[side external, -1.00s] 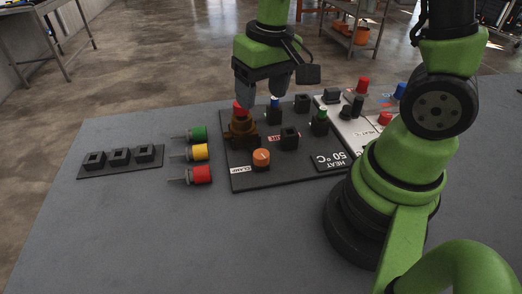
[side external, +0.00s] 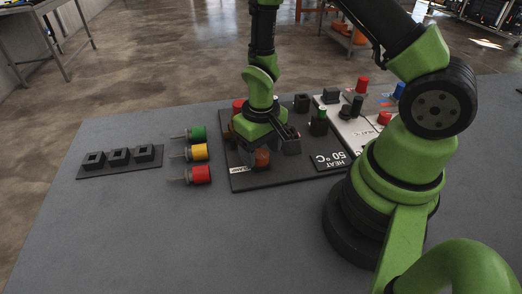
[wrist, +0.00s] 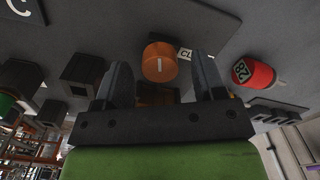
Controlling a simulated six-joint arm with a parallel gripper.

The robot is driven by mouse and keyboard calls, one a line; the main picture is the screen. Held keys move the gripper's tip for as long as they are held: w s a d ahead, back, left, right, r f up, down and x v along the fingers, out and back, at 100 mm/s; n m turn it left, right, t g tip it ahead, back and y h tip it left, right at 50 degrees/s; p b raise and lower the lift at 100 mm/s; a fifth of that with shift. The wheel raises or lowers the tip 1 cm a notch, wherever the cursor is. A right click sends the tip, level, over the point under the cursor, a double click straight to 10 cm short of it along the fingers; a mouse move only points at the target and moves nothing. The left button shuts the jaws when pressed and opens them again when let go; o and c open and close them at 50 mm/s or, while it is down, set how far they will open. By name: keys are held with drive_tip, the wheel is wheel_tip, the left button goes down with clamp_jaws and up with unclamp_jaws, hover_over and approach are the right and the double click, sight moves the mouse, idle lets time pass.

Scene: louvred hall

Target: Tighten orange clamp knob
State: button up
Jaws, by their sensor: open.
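The orange clamp knob (side external: 262,158) is on the dark panel (side external: 290,178), beside a partly hidden white CLAMP label (side external: 240,170). My gripper (side external: 266,144) is low over the knob in the side view and covers part of it. In the wrist view the round orange knob (wrist: 159,62), with a pale line on its face, shows between my open fingers (wrist: 161,68). There are visible gaps on both sides of it. Whether the fingertips reach down around the knob I cannot tell. A brown piece (wrist: 157,95) shows behind, partly hidden by my gripper.
Red (side external: 201,174), yellow (side external: 197,152) and green (side external: 197,133) plugs lie left of the panel, beside a strip of black sockets (side external: 120,157). Black blocks and a green-topped post (side external: 319,122) stand on the panel's right. The front table is clear.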

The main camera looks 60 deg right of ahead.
sight(261, 154)
drive_tip(key=shift+f, duration=0.4)
drive_tip(key=shift+c, duration=0.2)
drive_tip(key=c, duration=0.9)
drive_tip(key=shift+m, duration=2)
drive_tip(key=o, duration=0.9)
drive_tip(key=shift+o, duration=0.2)
drive_tip(key=shift+r, duration=0.15)
wheel_tip(261, 154, up, 10)
